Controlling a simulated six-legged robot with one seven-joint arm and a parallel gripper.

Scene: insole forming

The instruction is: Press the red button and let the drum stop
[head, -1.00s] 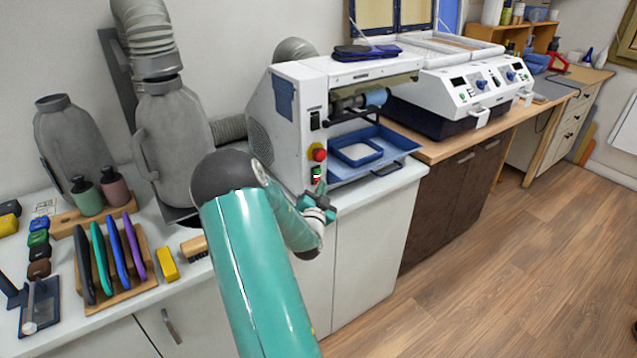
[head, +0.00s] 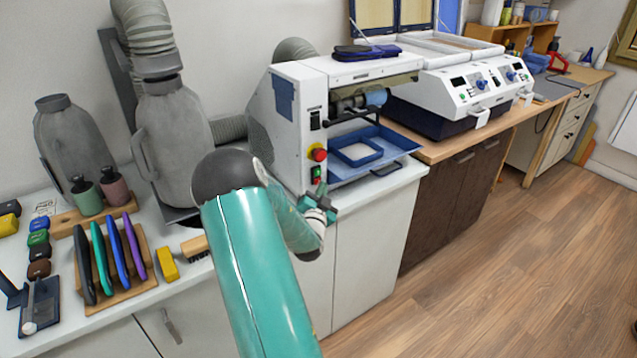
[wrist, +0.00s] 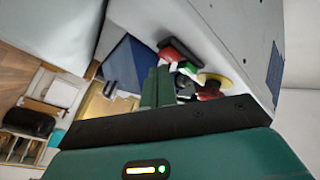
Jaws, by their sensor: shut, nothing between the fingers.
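The white machine (head: 296,112) stands on the counter. On its front face is a red mushroom button on a yellow base (head: 318,153), which also shows in the wrist view (wrist: 211,86). Just below it is a small red-and-green switch (head: 317,174); its red part shows in the wrist view (wrist: 180,54). The drum (head: 358,101) is in the opening at the upper right, grey with a blue section. My gripper (head: 326,204) is shut and empty, just below and in front of the switch. In the wrist view its fingers (wrist: 158,87) point toward the switch; contact cannot be told.
A blue tray (head: 404,147) lies under the drum. A rack of coloured insoles (head: 125,294), a brush (head: 195,247) and grey canisters (head: 176,135) are on the counter to the left. A second white machine (head: 437,88) stands at the right. The wooden floor (head: 460,280) is clear.

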